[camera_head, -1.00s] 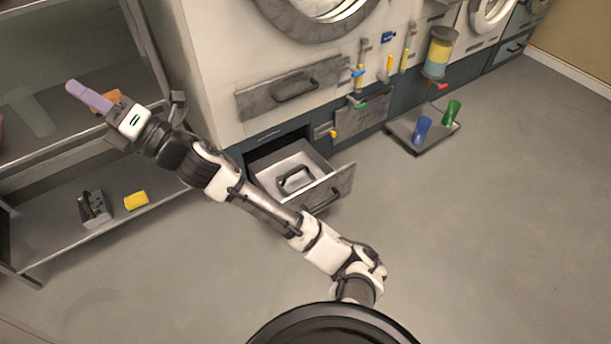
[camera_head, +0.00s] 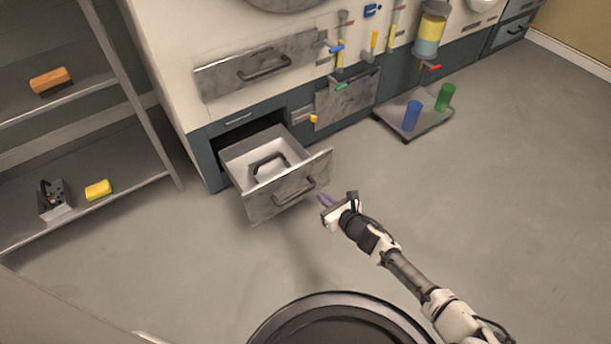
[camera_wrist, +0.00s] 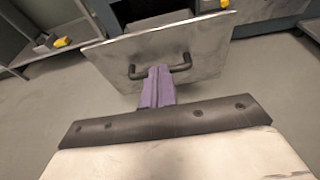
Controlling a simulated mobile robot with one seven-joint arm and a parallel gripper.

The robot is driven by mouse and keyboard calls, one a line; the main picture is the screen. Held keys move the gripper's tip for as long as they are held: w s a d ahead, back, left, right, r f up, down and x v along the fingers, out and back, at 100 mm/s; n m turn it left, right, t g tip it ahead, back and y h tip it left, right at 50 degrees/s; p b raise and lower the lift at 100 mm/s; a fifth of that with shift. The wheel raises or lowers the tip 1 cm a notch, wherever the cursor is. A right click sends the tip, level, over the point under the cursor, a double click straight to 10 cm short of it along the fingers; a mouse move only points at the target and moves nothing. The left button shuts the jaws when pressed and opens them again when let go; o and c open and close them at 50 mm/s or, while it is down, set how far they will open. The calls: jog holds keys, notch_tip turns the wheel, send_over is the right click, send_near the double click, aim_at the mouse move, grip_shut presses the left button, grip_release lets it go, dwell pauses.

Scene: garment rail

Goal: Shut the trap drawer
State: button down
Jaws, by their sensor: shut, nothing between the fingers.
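The trap drawer (camera_head: 265,203) stands pulled out of the dark lower cabinet, with a grey marbled front and a dark bar handle (camera_head: 294,191). A dark handle-shaped piece (camera_head: 268,163) lies inside its pale tray. My gripper (camera_head: 324,200) is shut and empty, with purple fingers, just in front and to the right of the drawer front. In the wrist view the shut fingers (camera_wrist: 157,86) point at the drawer front (camera_wrist: 205,55) and overlap the middle of its handle (camera_wrist: 182,68). I cannot tell whether they touch it.
A shelf rack (camera_head: 150,125) stands at left with an orange block (camera_head: 51,80), a yellow sponge (camera_head: 98,190) and a grey box (camera_head: 54,199). A low tray (camera_head: 398,124) with a blue cup (camera_head: 411,115) and a green cup (camera_head: 445,98) lies at right. The floor before the drawer is clear.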

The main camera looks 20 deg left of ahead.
jog(key=b, duration=0.2)
send_near(294, 171)
jog(key=x, duration=0.4)
jog(key=shift+a+f, duration=0.2)
jog(key=shift+f, duration=0.2)
jog(key=shift+w+a+r, duration=0.1)
jog(key=shift+w+a, duration=0.6)
jog(key=shift+w, duration=0.05)
jog(key=shift+a, duration=0.1)
